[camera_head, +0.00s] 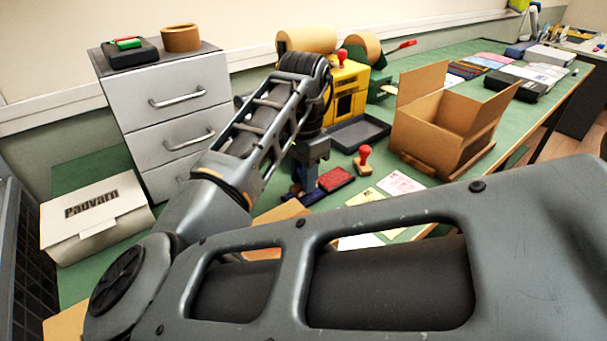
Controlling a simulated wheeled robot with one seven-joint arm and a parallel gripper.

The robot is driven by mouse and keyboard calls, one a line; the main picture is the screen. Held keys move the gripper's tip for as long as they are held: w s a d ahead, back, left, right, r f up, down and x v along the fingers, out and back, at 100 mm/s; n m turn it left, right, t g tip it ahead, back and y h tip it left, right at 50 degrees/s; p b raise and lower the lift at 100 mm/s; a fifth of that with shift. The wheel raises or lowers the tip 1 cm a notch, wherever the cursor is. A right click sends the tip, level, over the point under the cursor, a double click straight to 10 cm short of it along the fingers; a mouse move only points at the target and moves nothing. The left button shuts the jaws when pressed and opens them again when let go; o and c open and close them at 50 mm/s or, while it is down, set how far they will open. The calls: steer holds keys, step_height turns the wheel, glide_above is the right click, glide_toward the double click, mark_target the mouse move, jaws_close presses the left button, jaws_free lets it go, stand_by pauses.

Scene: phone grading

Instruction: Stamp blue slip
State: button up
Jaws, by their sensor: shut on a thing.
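My gripper (305,178) points down over the green bench, left of the red ink pad (335,180). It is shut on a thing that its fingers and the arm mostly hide. A dark blue object (291,191) shows low beside the fingers; I cannot tell if it is held or lies on the bench. A red-handled stamp (365,158) stands upright right of the red pad. A pinkish-white printed slip (400,184) and a pale yellow slip (369,199) lie in front of it. I cannot make out a blue slip; my arm hides much of the front bench.
An open cardboard box (437,132) stands to the right, a dark tray (358,133) behind the red pad. A yellow machine (347,88) and grey drawers (170,100) stand at the back. A white carton (95,217) is at left. Boxed items line the far right bench.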

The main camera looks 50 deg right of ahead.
steer(key=shift+f, duration=0.65)
stand_by(1.8)
steer(key=shift+r, duration=0.1)
steer(key=shift+r+p, duration=3.1)
steer(key=shift+r, duration=0.45)
steer(key=shift+f, duration=0.1)
